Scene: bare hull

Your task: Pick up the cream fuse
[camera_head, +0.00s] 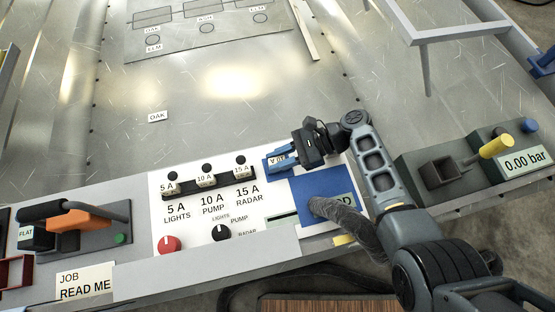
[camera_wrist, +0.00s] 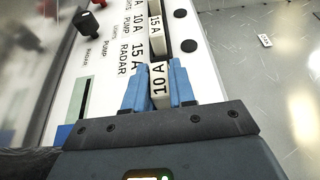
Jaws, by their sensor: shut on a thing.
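A cream fuse marked 10 A (camera_wrist: 159,84) is between the blue fingers of my gripper (camera_wrist: 158,92) in the wrist view. The fingers are closed on its two sides and its label faces the camera. In the head view my gripper (camera_head: 281,158) holds the fuse (camera_head: 276,161) beside the right end of the black fuse rack (camera_head: 212,185). The rack holds several pale fuses marked 5 A, 10 A and 15 A. I cannot tell whether the held fuse touches the panel below.
A blue area (camera_head: 308,190) of the white panel lies under my arm, partly hidden by a dark grey shape (camera_head: 350,222). Red (camera_head: 168,244) and black (camera_head: 221,232) knobs stand below the rack. A gauge box (camera_head: 525,162) is at right. The metal surface behind is mostly clear.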

